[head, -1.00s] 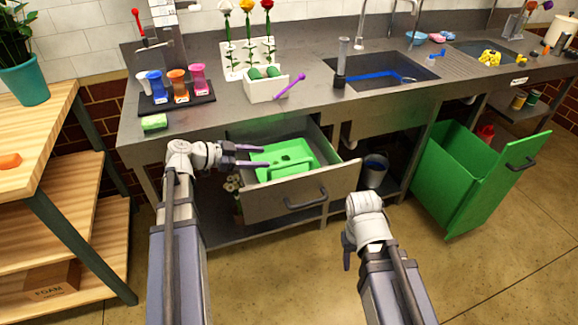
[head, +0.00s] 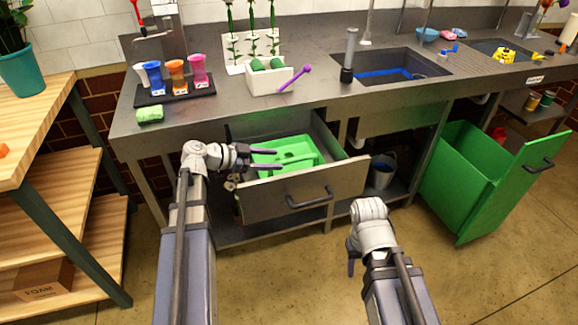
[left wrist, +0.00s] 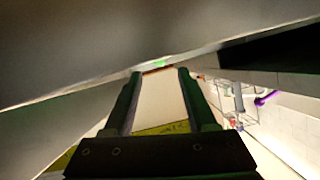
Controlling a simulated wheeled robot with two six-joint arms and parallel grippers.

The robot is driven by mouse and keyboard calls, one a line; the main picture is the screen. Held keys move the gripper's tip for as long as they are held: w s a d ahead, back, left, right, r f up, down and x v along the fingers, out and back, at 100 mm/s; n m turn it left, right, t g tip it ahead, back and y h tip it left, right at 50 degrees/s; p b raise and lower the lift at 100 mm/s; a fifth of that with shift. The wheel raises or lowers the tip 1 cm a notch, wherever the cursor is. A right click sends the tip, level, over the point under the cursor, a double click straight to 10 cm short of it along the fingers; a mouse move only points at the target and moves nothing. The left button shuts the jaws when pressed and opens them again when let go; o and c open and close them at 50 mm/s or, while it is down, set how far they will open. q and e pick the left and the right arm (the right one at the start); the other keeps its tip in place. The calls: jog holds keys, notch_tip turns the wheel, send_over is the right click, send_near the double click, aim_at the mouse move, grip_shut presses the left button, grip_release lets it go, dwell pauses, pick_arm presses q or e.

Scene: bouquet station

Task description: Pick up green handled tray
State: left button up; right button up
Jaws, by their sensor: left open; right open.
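The green handled tray (head: 306,147) lies inside the open grey drawer (head: 262,200) under the counter. My left gripper (head: 279,160) is open, at the tray's left side, with its fingers reaching over the drawer; I cannot tell whether they touch the tray. In the left wrist view my left gripper's two dark fingers (left wrist: 158,75) stand apart with a pale surface behind the gap. The tray is not clearly recognisable there. My right gripper (head: 352,262) points down in front of the drawer, away from the tray.
The drawer front with its dark handle (head: 310,199) stands out from the counter. An open green bin (head: 465,185) is at right. A wooden shelf unit (head: 60,190) is at left. A grey bucket (head: 382,172) stands below the sink. Floor in front is clear.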

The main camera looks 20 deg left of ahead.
aim_at(285, 161)
pick_arm(q)
jog(key=shift+f+b+x, duration=0.1)
jog(key=shift+b+x, duration=0.5)
jog(key=shift+x, duration=0.7)
jog(key=shift+f+b+x, duration=0.15)
jog(key=shift+b+x, duration=0.45)
jog(key=shift+x, duration=0.7)
jog(key=shift+a+r, duration=0.1)
jog(key=shift+a, duration=0.05)
grip_shut()
